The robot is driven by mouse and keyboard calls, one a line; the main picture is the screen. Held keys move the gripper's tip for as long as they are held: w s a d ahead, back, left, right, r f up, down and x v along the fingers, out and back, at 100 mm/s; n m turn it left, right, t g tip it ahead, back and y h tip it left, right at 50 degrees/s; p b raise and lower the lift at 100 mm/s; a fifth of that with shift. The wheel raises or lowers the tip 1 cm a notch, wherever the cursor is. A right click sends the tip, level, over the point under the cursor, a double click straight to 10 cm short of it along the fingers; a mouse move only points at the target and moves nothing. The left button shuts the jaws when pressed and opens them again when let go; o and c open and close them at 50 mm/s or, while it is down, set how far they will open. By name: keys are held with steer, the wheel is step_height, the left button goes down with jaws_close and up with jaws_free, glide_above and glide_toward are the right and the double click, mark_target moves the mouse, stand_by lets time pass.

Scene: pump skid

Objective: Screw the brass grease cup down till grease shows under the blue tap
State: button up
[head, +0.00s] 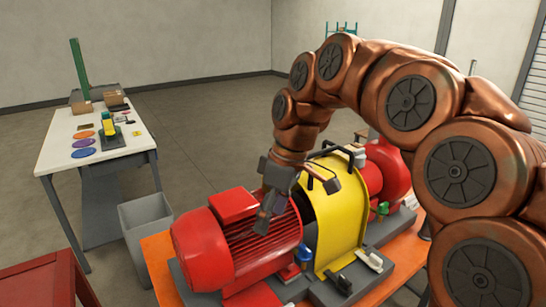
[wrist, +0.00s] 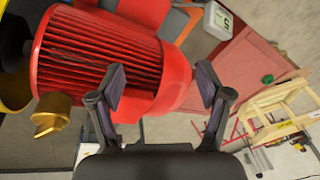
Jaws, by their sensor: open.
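A brass piece with a flat wing (wrist: 50,115), which looks like the grease cup, shows at the left of the wrist view beside the red motor. I cannot pick it out in the head view. A small blue fitting (head: 305,253), likely the blue tap, stands at the near foot of the yellow guard in the head view. I cannot see grease there. My gripper (head: 265,215) is over the red motor's near side in the head view. In the wrist view my gripper (wrist: 161,88) is open and empty, its fingers apart in front of the motor; the brass piece is left of them.

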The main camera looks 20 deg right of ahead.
steer(key=w+d+r+n+t+y+p, duration=0.1)
steer(key=w+d+r+n+p, duration=0.2)
steer(key=w, duration=0.5)
steer(key=w+d+r+n+p, duration=0.25)
steer(key=w+d+r, duration=0.25)
steer(key=w, duration=0.4)
steer(key=shift+m+t+y, duration=0.3)
steer(key=shift+m, duration=0.05)
steer(key=shift+p+x, duration=0.4)
steer(key=shift+x, duration=3.35)
steer(key=shift+s, duration=0.2)
steer(key=c, duration=1.2)
